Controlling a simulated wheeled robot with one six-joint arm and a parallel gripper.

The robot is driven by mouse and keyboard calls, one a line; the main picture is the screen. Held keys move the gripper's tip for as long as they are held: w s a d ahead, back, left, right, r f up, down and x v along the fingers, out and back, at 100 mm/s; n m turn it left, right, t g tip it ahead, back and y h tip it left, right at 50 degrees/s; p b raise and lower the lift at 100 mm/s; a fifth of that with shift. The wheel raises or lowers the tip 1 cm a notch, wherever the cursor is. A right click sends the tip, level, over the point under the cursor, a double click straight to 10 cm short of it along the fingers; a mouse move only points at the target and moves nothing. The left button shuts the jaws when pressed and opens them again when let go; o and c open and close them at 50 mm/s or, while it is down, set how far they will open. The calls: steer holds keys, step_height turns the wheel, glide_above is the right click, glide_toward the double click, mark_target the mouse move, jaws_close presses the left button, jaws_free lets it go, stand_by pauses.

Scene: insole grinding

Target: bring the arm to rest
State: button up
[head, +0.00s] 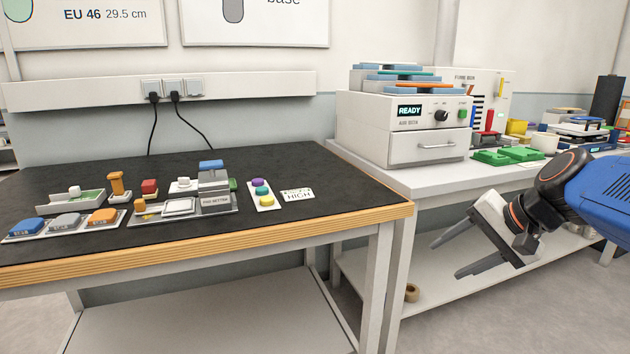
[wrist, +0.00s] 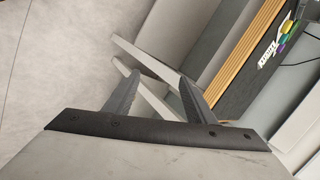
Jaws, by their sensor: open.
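My gripper (head: 462,252) is at the right of the head view, in front of the white bench and to the right of the black-topped table (head: 340,190). Its two dark fingers point left and stand apart with nothing between them. In the wrist view the fingers (wrist: 157,95) are also spread and empty, with the floor and table legs beyond them. My blue arm comes in from the right edge of the head view.
The black table holds several small blocks and fixtures, with a HIGH card (head: 298,195) near its right end. The white bench (head: 420,180) carries a machine reading READY (head: 400,128) and green parts (head: 508,155). A brown roll (head: 412,292) lies on the lower shelf.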

steer(key=s+f+n+g+h, duration=0.1)
steer(key=s+f+n+h, duration=0.3)
steer(key=s+f+n, duration=0.4)
steer(key=s+f, duration=0.4)
steer(key=s, duration=0.3)
steer(key=shift+s+d+n+h, duration=0.3)
steer(key=shift+s+d, duration=0.05)
steer(key=shift+d, duration=0.05)
stand_by(0.7)
